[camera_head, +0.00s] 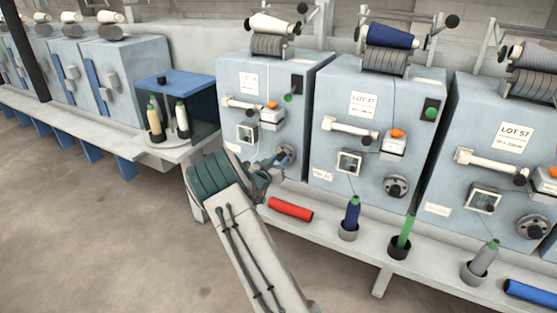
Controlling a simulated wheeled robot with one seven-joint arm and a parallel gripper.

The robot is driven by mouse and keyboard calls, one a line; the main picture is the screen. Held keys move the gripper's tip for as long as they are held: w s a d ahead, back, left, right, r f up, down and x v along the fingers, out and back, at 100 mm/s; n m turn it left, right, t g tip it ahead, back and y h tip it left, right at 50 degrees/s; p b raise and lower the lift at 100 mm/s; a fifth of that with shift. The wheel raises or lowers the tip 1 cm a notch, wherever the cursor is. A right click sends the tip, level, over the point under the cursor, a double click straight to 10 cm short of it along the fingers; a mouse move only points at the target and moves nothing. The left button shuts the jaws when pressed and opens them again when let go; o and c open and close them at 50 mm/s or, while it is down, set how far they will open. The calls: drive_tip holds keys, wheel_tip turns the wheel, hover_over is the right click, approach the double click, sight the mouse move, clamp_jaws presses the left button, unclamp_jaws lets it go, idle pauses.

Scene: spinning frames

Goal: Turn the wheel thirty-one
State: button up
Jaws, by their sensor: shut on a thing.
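A round grey hand wheel (287,152) sits low on the front of the left spinning machine (228,85). My gripper (277,161) is at this wheel and shut on its near left side, partly hiding it. The machine's upper label (249,83) is too small to read surely. Similar wheels show on the middle machine (396,186) and the right machine (532,227), clear of my gripper. The right machine's label (514,135) reads LOT 57.
A pale shelf (330,222) runs below the machines. It carries a red tube (291,209), a blue bobbin (352,213), a green one (405,235), a grey one (485,262) and a blue tube (532,294). A blue-topped case (178,81) stands left. Floor is open at lower left.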

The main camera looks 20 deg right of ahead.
drive_tip(key=shift+f, duration=0.1)
idle(0.4)
drive_tip(key=o, duration=1)
drive_tip(key=shift+c, duration=0.2)
drive_tip(key=p+v, duration=0.1)
drive_tip(key=v, duration=1.3)
drive_tip(key=shift+p, duration=0.35)
